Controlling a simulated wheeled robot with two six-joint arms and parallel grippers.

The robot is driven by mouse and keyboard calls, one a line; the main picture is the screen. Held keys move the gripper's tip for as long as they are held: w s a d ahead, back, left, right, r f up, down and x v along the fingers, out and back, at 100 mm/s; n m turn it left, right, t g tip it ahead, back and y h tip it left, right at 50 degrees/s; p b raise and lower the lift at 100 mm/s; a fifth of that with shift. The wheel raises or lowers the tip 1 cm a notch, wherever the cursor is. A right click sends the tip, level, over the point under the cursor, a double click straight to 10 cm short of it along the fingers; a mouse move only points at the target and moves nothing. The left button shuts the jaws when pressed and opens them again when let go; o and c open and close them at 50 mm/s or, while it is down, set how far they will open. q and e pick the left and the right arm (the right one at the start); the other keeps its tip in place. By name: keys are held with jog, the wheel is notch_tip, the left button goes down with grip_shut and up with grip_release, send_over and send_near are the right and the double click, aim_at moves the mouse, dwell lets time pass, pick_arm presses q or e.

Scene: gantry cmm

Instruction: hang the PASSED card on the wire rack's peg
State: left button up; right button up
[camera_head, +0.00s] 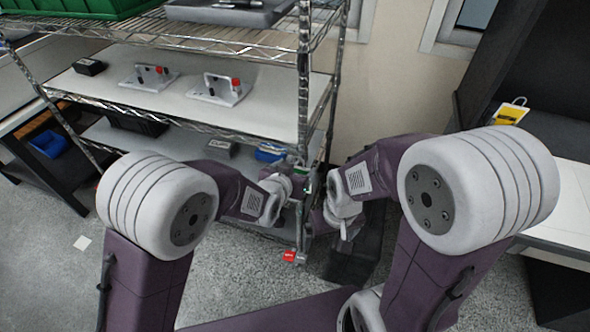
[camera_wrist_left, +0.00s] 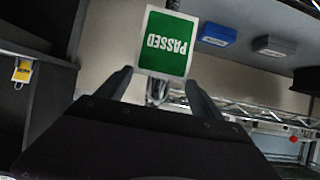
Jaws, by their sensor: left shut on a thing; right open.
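The PASSED card (camera_wrist_left: 166,42), green with a white border, is held at the fingertips of my left gripper (camera_wrist_left: 160,84). Its lettering reads upside down in the left wrist view. In the head view my left gripper (camera_head: 304,178) is beside the front post of the wire rack (camera_head: 303,90), and only a small bit of green shows there. A small metal part shows just below the card in the wrist view; I cannot tell whether it is the peg. My right gripper (camera_head: 346,228) is lower, right of the post, and open; its fingertips are hard to make out.
Rack shelves hold white fixtures (camera_head: 218,90), a green bin (camera_head: 75,8), a grey tray (camera_head: 230,12) and a blue box (camera_head: 270,155). A red piece (camera_head: 289,256) is low by the post. A yellow tag (camera_head: 510,113) is at right. Floor at left is mostly clear.

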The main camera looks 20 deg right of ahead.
pick_arm(q)
jog(key=shift+s+f, duration=0.1)
jog(key=shift+f, duration=0.15)
dwell(0.6)
jog(key=o, duration=1.8)
jog(key=shift+c, duration=0.6)
jog(key=shift+r, duration=0.1)
jog(key=f+p+v, duration=0.1)
jog(key=v, duration=0.6)
jog(key=shift+s+a+r, duration=0.2)
jog(key=shift+s+a, duration=0.2)
jog(key=shift+s, duration=0.05)
